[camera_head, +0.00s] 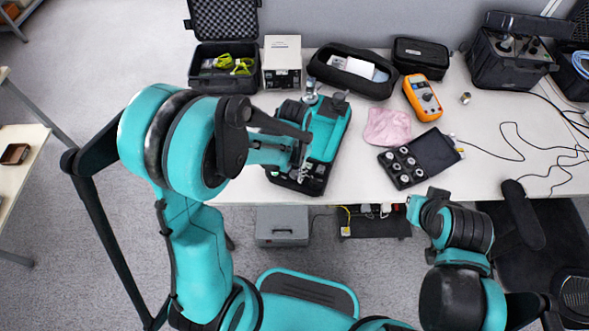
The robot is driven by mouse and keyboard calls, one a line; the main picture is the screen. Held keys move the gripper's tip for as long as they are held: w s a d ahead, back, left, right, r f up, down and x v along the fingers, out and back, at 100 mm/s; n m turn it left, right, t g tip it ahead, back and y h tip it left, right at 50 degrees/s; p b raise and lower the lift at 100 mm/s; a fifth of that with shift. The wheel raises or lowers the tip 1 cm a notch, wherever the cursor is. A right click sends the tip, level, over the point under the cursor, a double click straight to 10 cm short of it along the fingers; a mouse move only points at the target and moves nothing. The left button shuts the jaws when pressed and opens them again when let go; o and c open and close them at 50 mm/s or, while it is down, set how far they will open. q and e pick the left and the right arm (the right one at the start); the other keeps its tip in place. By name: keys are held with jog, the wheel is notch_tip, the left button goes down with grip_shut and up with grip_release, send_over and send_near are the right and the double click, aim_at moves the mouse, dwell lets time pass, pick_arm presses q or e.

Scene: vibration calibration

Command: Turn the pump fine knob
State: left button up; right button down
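The teal and black pump (328,130) stands on the white table near its front edge, left of centre. A small metal fitting (311,92) rises at its back. My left gripper (299,150) reaches in from the left and overlaps the pump's left side. Its fingers are dark and small, so I cannot tell whether they are open, shut or touching the pump. The fine knob cannot be made out; the gripper and wrist cover that side. My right arm's front end (416,207) is low at the table's front edge, apart from the pump; its gripper state is unclear.
Behind the pump are a white box (282,62), an open black case (226,77) and a black pouch (352,72). To its right lie a pink cloth (387,127), an orange meter (422,97) and a black fittings tray (403,168). Cables cross the right side.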

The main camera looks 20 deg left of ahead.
aim_at(293, 175)
pick_arm(q)
notch_tip(293, 175, up, 12)
dwell(0.6)
jog(key=shift+s+r, duration=0.1)
dwell(0.4)
jog(key=s+a+r+n+t, duration=0.2)
jog(key=s+t, duration=0.1)
jog(key=s, duration=0.2)
jog(key=s+a+r+n+t, duration=0.2)
jog(key=s+n+t, duration=0.1)
jog(key=s+t, duration=0.1)
jog(key=shift+s+a, duration=0.3)
jog(key=shift+s, duration=0.05)
dwell(1.7)
